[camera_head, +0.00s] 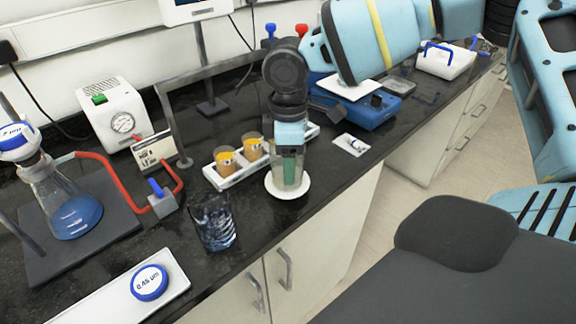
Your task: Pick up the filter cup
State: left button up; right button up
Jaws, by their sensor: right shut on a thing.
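The filter cup (279,184), a clear cup with a greenish tint, is upright at the front edge of the black bench. It is over a round white disc (288,194); I cannot tell whether it touches the disc. My right gripper (290,153) comes down from above and is shut on the cup, hiding its upper part. My left gripper is not in view.
A dark glass tumbler (213,223) stands left of the cup. Behind it is a white tray (224,182) with amber cups. A flask (72,212) with red tubing stands at left. A white board (120,303) bears a blue-rimmed disc (150,282). A blue device (362,108) is behind.

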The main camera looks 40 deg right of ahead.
notch_tip(320, 180, up, 9)
dwell(0.3)
